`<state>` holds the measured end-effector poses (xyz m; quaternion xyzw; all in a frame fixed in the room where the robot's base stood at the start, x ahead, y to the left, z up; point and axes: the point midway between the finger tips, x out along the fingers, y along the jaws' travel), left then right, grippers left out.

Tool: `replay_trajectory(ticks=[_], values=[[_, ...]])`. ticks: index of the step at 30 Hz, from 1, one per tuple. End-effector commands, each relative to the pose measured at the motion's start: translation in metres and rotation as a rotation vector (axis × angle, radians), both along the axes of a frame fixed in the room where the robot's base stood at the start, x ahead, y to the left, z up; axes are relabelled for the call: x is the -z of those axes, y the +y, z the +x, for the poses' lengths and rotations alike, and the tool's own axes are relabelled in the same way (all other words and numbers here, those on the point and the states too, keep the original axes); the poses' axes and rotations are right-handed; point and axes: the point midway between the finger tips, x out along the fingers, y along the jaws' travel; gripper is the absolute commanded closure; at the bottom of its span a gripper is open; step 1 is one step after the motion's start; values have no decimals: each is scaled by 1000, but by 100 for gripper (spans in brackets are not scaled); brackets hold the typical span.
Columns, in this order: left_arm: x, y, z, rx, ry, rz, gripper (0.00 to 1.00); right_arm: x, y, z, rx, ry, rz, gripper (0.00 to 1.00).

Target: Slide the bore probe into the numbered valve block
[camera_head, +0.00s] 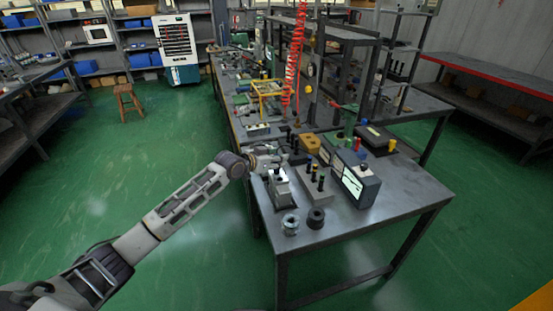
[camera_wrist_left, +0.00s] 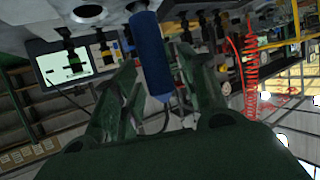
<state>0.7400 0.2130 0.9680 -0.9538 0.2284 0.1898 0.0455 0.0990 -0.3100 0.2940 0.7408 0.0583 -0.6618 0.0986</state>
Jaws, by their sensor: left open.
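My left gripper (camera_head: 284,156) is over the near part of the grey workbench, next to a light grey block (camera_head: 280,187). In the left wrist view, which looks upside down, a blue cylinder (camera_wrist_left: 151,58), apparently the bore probe, is between the two dark fingers of the open left gripper (camera_wrist_left: 157,65). A thin dark cord curves near its lower end. Whether the fingers touch it I cannot tell. A second grey block (camera_head: 314,188) with dark, green- and yellow-marked plugs stands to the right. I cannot read numbers on the blocks. My right gripper is not in view.
A meter box with a lit screen (camera_head: 357,181) stands right of the blocks. A pale ring (camera_head: 290,224) and a dark ring (camera_head: 316,218) lie near the front edge. A red coiled hose (camera_head: 294,60) hangs behind. The front right bench top is clear.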

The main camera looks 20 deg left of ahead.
Motion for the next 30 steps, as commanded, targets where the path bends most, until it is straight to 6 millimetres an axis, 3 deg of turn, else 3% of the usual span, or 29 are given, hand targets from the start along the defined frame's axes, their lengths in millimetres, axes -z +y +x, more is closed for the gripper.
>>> replay_trajectory(ticks=[11,30], values=[[-13,0,0,0,-2,0,57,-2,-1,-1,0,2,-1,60],[-36,27,-53,1,0,2,57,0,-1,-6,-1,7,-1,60]])
